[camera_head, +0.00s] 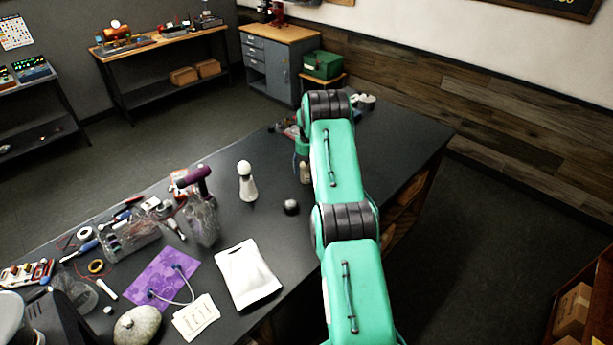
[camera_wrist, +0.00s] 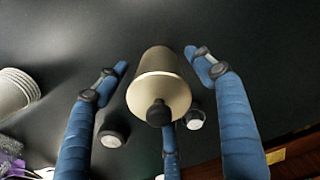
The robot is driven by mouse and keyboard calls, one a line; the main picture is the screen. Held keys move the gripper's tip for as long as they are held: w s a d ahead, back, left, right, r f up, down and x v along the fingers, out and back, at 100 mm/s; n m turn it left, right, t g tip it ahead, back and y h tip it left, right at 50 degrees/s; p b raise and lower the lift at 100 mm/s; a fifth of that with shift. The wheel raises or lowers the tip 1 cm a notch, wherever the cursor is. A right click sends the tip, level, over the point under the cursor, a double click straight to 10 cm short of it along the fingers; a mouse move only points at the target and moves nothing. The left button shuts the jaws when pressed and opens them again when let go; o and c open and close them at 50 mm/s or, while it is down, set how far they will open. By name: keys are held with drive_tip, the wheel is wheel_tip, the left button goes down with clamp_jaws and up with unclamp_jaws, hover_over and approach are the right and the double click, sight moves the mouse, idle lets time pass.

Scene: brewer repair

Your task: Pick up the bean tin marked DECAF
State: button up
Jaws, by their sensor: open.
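In the wrist view a cylindrical tin (camera_wrist: 158,64) with a dull tan body, a cream lid and a black knob faces the camera. No lettering shows on it, so I cannot tell whether it is marked DECAF. My gripper (camera_wrist: 156,60) is open, its blue fingers spread around the tin, with one on the left, one on the right and a third partly hidden behind the lid. Gaps show between the left and right fingers and the tin. In the head view my arm hides most of the gripper; a small pale object (camera_head: 305,172) shows beside it.
A dark round knob-like object (camera_head: 291,207) and a white bottle-shaped item (camera_head: 246,182) stand left of my arm on the dark bench (camera_head: 330,270). A white pouch (camera_head: 247,273) and a purple mat (camera_head: 160,280) lie nearer. White stacked cups (camera_wrist: 15,90) show in the wrist view.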

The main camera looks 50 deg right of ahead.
drive_tip(key=shift+f, duration=0.85)
drive_tip(key=c, duration=1.4)
